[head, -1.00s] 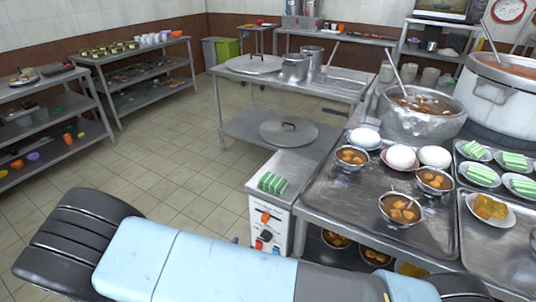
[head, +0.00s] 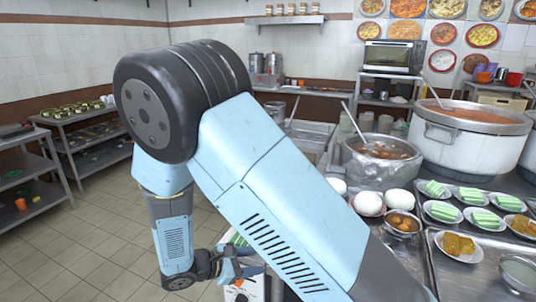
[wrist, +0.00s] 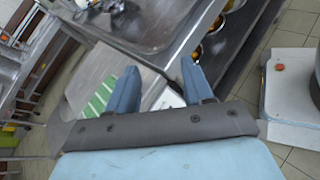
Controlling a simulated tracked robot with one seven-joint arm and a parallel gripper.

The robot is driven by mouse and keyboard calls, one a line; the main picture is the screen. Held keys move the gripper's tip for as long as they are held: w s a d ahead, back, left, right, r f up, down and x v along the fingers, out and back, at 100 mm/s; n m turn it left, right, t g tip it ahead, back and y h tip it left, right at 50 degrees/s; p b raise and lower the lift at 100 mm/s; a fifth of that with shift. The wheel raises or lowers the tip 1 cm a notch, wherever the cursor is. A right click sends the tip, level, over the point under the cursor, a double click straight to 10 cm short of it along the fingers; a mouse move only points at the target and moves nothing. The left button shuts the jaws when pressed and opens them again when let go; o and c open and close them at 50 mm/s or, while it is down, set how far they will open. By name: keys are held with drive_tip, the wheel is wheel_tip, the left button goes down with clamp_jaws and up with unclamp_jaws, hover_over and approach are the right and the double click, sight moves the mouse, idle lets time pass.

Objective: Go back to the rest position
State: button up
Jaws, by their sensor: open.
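My gripper (head: 236,266) hangs low at the centre of the head view, below my raised, bent arm. In the wrist view my gripper (wrist: 160,84) has its two blue fingers apart, with nothing held between them. Green-and-white striped pieces (wrist: 97,103) lie on a pale surface just left of the fingers, apart from them. In the head view my arm hides most of that spot; only a bit of the white unit (head: 243,290) shows beside the gripper.
A steel counter to the right holds a stew pot (head: 382,170), a large stockpot (head: 468,150), white buns (head: 368,204), bowls and plates of striped cakes (head: 440,211). Shelves (head: 95,150) stand at the left. Tiled floor (head: 110,225) is clear between them.

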drive_tip(key=s+d+r+m+g+y, duration=0.1)
drive_tip(key=d+r+m+g+y, duration=0.55)
drive_tip(key=d+r+m, duration=0.85)
drive_tip(key=s+d+r+m+t+y, duration=0.5)
drive_tip(key=s+d+r, duration=0.7)
drive_tip(key=r, duration=0.4)
drive_tip(key=shift+d+r, duration=0.3)
drive_tip(key=shift+d, duration=0.35)
idle(1.7)
